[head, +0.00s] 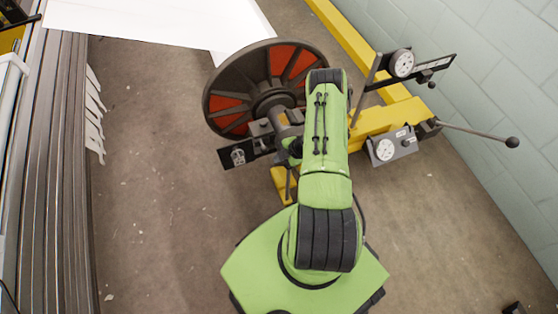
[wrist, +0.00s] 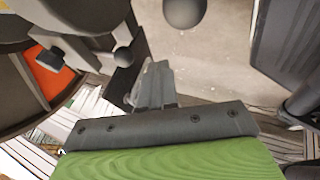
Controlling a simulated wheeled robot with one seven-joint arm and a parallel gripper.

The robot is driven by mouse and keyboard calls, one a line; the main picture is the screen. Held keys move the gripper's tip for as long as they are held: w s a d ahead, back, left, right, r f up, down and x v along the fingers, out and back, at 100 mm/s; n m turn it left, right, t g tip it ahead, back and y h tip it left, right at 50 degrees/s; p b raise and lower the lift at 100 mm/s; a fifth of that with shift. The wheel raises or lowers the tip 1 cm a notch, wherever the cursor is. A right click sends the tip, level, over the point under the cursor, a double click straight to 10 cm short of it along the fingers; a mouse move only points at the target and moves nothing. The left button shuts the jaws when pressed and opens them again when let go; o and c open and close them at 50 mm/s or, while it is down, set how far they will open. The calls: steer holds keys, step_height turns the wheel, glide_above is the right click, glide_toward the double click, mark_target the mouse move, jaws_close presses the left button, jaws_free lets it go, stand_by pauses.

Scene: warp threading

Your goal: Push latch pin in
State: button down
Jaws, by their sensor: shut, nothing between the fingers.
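My gripper (wrist: 156,85) shows in the wrist view with its fingers shut and empty. A small dark ball-ended pin (wrist: 123,58) sits just left of the fingertips, in front of a dark plate. It looks like the latch pin, but I cannot tell how far in it is. I see no clear contact between the fingers and the pin. A dark reel with orange panels (head: 235,104) stands at the centre in the head view, and its edge shows at left in the wrist view (wrist: 50,75). In the head view my green arm hides the gripper.
A larger dark ball knob (wrist: 185,12) hangs ahead of the fingers. A black plate (head: 240,153) juts left below the hub. A yellow frame (head: 385,118) carries gauges and a long ball-ended lever (head: 475,133) at right. The floor at left is open.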

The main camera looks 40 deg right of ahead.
steer(key=p+v, duration=0.3)
steer(key=v, duration=0.5)
steer(key=shift+r, duration=0.35)
steer(key=shift+d, duration=0.2)
steer(key=w+a+r+m, duration=0.2)
steer(key=a+r, duration=0.1)
steer(key=r, duration=0.6)
steer(key=w+a+r+m+g+h, duration=0.1)
steer(key=w+a+r, duration=0.15)
steer(key=r, duration=0.65)
steer(key=w+a+r+m, duration=0.2)
steer(key=a+r, duration=0.1)
steer(key=r, duration=0.6)
steer(key=s+a+r+m+h, duration=0.1)
steer(key=s+a+r+m, duration=0.1)
steer(key=s+a+r, duration=0.3)
steer(key=s+a+r+m, duration=0.1)
steer(key=a+r+m, duration=0.15)
steer(key=r, duration=0.35)
steer(key=s+a+r+m+t+h, duration=0.1)
steer(key=s+a+r+m, duration=0.15)
steer(key=s, duration=0.45)
steer(key=s+a+r+m+h, duration=0.1)
steer(key=s+a+r+m, duration=0.1)
steer(key=s+r+m, duration=0.35)
step_height(320, 180, up, 11)
steer(key=s+n+p, duration=0.1)
steer(key=p, duration=1.2)
steer(key=shift+s+r, duration=0.2)
steer(key=shift+s, duration=0.15)
